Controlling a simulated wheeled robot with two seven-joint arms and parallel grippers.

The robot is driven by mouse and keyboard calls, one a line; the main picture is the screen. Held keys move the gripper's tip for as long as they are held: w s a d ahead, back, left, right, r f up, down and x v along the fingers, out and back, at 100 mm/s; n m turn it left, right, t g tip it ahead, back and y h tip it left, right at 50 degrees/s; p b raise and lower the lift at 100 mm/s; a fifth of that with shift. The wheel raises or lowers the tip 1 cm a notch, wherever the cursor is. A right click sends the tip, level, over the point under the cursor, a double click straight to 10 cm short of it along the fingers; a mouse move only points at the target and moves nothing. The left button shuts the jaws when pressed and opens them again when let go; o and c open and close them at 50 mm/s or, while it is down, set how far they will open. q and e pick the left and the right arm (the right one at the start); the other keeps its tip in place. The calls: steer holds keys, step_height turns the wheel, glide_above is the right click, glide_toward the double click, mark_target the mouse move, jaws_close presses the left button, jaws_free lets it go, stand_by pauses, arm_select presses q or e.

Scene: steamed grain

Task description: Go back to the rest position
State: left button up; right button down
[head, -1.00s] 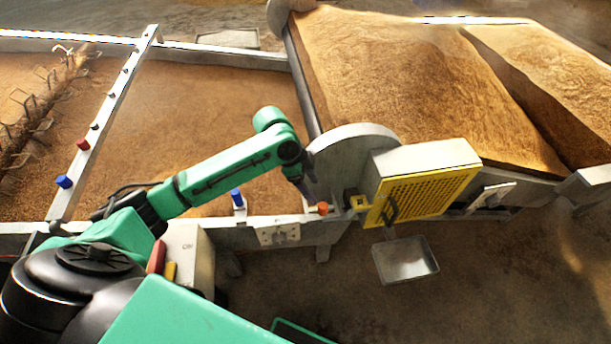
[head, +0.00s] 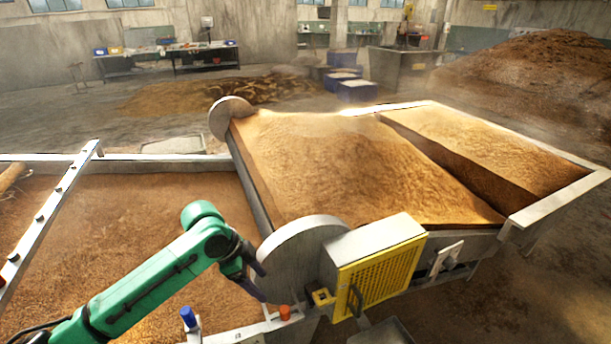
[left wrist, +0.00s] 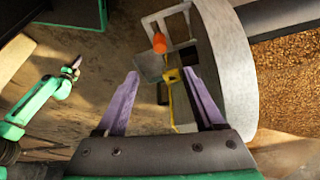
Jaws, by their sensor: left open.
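My left gripper (head: 255,280) hangs from the green left arm, close beside the large grey disc and above and left of an orange knob (head: 285,313). In the left wrist view, the purple fingers of my left gripper (left wrist: 162,75) are spread apart with nothing held between them. The orange knob (left wrist: 159,43) shows beyond them, apart from the fingers. My right gripper (left wrist: 75,68) shows small at the end of a green arm at the left of the left wrist view, over the floor; its jaws are too small to read. It is not in the head view.
The grey disc (head: 303,258) and the yellow mesh-fronted box (head: 380,275) stand right of my left gripper. A blue knob (head: 188,317) is below left. A grain-filled trough (head: 118,163) and a tilted grain bed (head: 245,178) lie behind. Open floor (head: 560,290) is at right.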

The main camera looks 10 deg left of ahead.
arm_select(q)
steer(key=s+d+f+n+t, duration=0.2)
steer(key=s+d+f+n, duration=0.2)
steer(key=s+f+n, duration=0.15)
steer(key=s+a+f+n+y, duration=0.35)
steer(key=s+a+n, duration=0.35)
steer(key=s+a, duration=0.25)
steer(key=s+f+g, duration=0.1)
steer(key=s+f, duration=0.1)
steer(key=f, duration=0.9)
steer(key=s+f, duration=0.2)
steer(key=f, duration=1)
steer(key=s+a+f+g, duration=0.1)
steer(key=s+a+f, duration=0.2)
steer(key=s+f, duration=1)
steer(key=s, duration=0.2)
steer(key=shift+s+f+y, duration=0.3)
steer(key=shift+s+y, duration=0.05)
steer(key=shift+s, duration=0.05)
